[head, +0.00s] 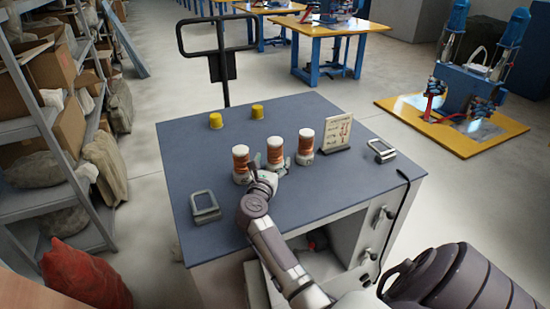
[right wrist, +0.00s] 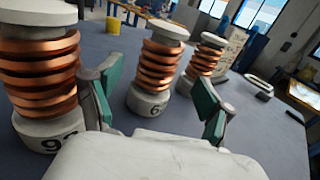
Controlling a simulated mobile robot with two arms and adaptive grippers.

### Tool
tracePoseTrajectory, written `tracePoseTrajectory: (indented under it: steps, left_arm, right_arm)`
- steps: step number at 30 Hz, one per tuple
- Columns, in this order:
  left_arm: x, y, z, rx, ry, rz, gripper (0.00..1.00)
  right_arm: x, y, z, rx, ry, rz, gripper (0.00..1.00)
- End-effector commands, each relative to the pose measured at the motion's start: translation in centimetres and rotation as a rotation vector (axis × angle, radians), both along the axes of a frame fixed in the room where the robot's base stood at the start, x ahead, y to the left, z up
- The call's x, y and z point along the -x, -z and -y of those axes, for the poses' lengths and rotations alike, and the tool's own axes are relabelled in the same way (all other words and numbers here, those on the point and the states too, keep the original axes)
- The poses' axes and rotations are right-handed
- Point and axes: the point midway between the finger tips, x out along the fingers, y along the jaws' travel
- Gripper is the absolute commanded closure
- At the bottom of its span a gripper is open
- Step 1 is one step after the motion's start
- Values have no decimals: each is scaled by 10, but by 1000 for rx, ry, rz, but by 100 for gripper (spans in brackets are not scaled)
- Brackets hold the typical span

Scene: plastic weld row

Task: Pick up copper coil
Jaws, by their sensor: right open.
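Three copper coils on white spools stand upright in a row on the grey-blue worktop: a left coil (head: 241,165), a middle coil (head: 275,150) and a right coil (head: 305,144). My right gripper (head: 268,167) is open just in front of the middle coil. In the right wrist view its green-padded fingers (right wrist: 158,100) stand apart, with the middle coil (right wrist: 156,68), marked 6, in the gap beyond them. The left coil (right wrist: 42,75) stands close outside the left finger. The right coil (right wrist: 206,58) is farther back. My left gripper is not in view.
Two yellow cups (head: 216,121) stand at the back of the worktop (head: 340,205). A small sign (head: 337,133) stands right of the coils. Metal frames lie at the left (head: 205,206) and right (head: 381,151). The front middle of the top is partly under my right arm.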

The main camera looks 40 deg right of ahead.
Motion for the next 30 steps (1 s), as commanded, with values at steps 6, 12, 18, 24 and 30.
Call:
tracePoseTrajectory:
  steps: [6,12,18,24,30]
  left_arm:
    - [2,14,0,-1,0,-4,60]
    - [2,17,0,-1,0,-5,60]
    - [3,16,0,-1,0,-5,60]
    - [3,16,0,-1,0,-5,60]
    - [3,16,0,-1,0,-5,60]
  right_arm:
    - [-20,5,26,6,2,0,20]
    - [-30,3,39,1,0,0,20]
    - [-30,3,39,1,0,0,20]
    - [-29,3,39,1,0,0,51]
    - [-29,3,39,1,0,0,85]
